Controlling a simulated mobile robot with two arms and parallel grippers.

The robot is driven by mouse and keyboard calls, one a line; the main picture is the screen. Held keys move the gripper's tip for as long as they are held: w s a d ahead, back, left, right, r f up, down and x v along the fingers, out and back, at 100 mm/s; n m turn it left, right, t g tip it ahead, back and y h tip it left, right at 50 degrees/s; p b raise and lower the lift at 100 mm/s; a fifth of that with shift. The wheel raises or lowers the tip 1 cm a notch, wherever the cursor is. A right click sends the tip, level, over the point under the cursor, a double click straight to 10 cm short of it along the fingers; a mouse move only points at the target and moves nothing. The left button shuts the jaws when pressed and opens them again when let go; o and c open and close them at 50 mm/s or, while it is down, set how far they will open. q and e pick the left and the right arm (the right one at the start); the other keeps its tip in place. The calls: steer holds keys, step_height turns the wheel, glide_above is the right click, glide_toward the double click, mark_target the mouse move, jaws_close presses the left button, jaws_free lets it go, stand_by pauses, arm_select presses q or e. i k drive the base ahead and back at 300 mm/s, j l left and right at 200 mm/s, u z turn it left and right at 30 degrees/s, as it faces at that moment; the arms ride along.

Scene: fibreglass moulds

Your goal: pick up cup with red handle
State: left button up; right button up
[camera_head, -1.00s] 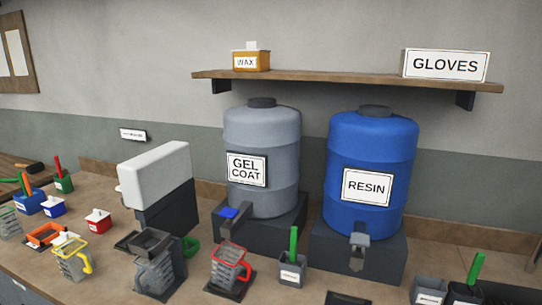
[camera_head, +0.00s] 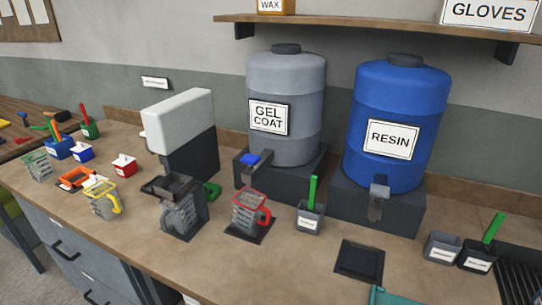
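The cup with the red handle (camera_head: 249,212) stands upright on a dark square mat on the bench, in front of the grey gel coat barrel (camera_head: 285,108). It is a clear cup with a red rim, and its red handle points to the right. Neither of my grippers shows in the head view.
An empty dark pad (camera_head: 359,261) lies further right. The blue resin barrel (camera_head: 397,128) stands behind.

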mark_target(248, 208)
steer(key=j+z, duration=0.2)
steer(key=z, duration=0.15)
steer(key=k+j+z, duration=0.15)
steer(key=z, duration=0.25)
steer(key=k+j+z, duration=0.15)
steer(key=z, duration=0.2)
steer(key=j, duration=0.1)
